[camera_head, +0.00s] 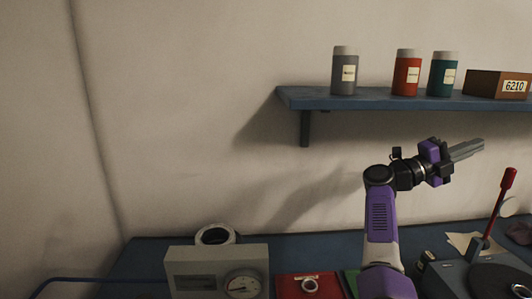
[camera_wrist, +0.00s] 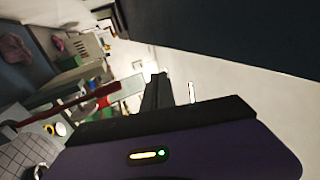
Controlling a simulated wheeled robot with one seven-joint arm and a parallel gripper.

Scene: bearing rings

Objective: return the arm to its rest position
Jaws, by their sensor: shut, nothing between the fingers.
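My purple and black arm rises in front of the workbench in the head view. My gripper (camera_head: 468,149) is shut and empty, pointing right and slightly up, just below the blue shelf. In the wrist view the shut grey fingers of my gripper (camera_wrist: 157,92) show beyond its dark body.
The blue shelf (camera_head: 290,98) carries a grey jar (camera_head: 344,72), a red jar (camera_head: 407,74), a teal jar (camera_head: 443,75) and a brown box (camera_head: 490,84). A gauge box (camera_head: 200,270), a red tray (camera_head: 290,290) and a red-handled lever (camera_head: 497,208) stand on the bench (camera_head: 140,265).

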